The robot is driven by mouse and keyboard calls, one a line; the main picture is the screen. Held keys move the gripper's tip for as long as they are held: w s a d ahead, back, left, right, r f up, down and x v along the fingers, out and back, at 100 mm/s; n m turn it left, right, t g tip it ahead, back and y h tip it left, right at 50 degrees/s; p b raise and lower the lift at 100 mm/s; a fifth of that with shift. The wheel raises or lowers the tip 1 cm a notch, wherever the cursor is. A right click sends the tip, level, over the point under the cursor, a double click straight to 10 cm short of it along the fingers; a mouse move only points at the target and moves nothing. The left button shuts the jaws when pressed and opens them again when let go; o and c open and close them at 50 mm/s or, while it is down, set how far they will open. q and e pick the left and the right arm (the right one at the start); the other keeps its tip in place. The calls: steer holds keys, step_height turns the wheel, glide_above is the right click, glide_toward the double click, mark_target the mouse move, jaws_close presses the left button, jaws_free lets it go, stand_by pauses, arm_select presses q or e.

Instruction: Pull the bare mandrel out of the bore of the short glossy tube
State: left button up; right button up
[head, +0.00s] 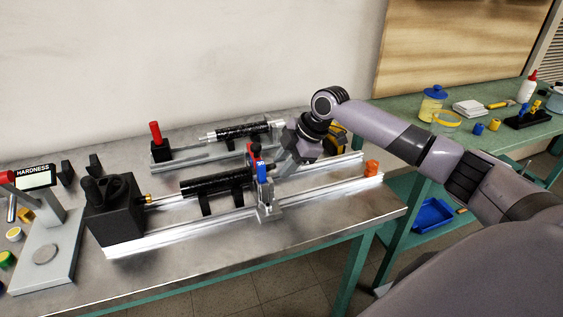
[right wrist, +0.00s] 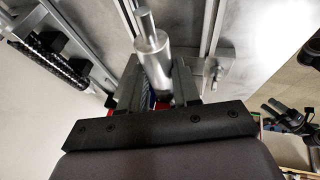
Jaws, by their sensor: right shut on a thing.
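A black tube (head: 215,185) lies level on black supports along the front rail, with a silver rod (head: 168,200) showing at its left end. My right gripper (head: 284,166) is just right of the blue and red bracket at the tube's right end. In the right wrist view my right gripper (right wrist: 155,88) is shut on a bare silver mandrel end (right wrist: 150,50) with a thinner stub. The bore and the mandrel's length inside are hidden. A second, speckled glossy black tube (head: 242,132) lies on the back rail; it also shows in the right wrist view (right wrist: 55,60). My left gripper is out of view.
The blue and red bracket (head: 262,185) stands close beside my right gripper. A hardness tester (head: 45,225) stands far left. The bench front right is clear.

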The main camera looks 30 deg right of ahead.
steer(key=shift+s+d+p, duration=0.15)
steer(key=shift+s+d, duration=0.25)
steer(key=shift+d, duration=1.35)
steer(key=shift+s+d+p, duration=0.15)
steer(key=shift+s+d, duration=0.3)
steer(key=shift+d, duration=1.3)
steer(key=shift+s+d+p, duration=0.15)
steer(key=shift+s+d, duration=0.25)
steer(key=shift+d, duration=1.35)
steer(key=shift+d, duration=0.1)
steer(key=shift+s+d, duration=0.2)
steer(key=shift+d, duration=0.5)
steer(key=shift+s+d, duration=0.15)
steer(key=shift+d, duration=0.5)
steer(key=shift+s+d, duration=0.2)
steer(key=shift+d, duration=0.55)
steer(key=shift+s+d, duration=0.15)
steer(key=shift+d, duration=0.6)
steer(key=shift+s+d+b, duration=0.15)
steer(key=shift+s+d, duration=0.05)
steer(key=shift+d, duration=0.55)
steer(key=shift+s+d+b, duration=0.15)
steer(key=shift+d, duration=0.55)
